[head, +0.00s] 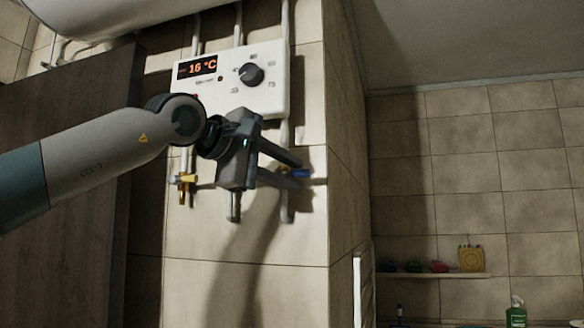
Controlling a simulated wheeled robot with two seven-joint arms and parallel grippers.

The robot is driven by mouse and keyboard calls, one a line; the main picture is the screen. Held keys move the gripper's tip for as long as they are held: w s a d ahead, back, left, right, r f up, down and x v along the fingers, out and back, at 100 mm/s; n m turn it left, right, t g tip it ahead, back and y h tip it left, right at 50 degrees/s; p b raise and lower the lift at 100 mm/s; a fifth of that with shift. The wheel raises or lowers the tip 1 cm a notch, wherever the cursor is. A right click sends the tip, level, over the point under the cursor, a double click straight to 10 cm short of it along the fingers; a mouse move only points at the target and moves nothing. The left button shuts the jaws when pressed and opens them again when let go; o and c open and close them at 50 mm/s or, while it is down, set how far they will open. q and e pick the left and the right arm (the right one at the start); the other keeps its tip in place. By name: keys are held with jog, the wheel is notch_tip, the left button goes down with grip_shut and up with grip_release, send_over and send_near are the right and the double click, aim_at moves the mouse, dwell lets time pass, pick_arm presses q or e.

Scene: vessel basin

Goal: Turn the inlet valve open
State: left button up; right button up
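The boiler control panel (232,88) hangs on the tiled wall, with a lit display reading about 15 or 16 °C and a dark round knob (251,74). I cannot tell for sure which is the inlet valve. Contact cannot be told. The gripper hides much of that valve. My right gripper is out of view.
Pipes (285,130) run above and below the panel. A dark wooden panel (65,200) stands at left. The wall corner is just right of the blue handle. A shelf (450,274) with small colourful items and a green bottle (516,314) are farther back at right.

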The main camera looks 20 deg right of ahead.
pick_arm(q)
jog(key=shift+w+d+f, duration=0.15)
jog(key=shift+w+d, duration=0.2)
jog(key=shift+d, duration=0.15)
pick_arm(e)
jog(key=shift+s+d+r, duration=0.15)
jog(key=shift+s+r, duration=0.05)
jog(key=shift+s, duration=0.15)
pick_arm(q)
grip_shut()
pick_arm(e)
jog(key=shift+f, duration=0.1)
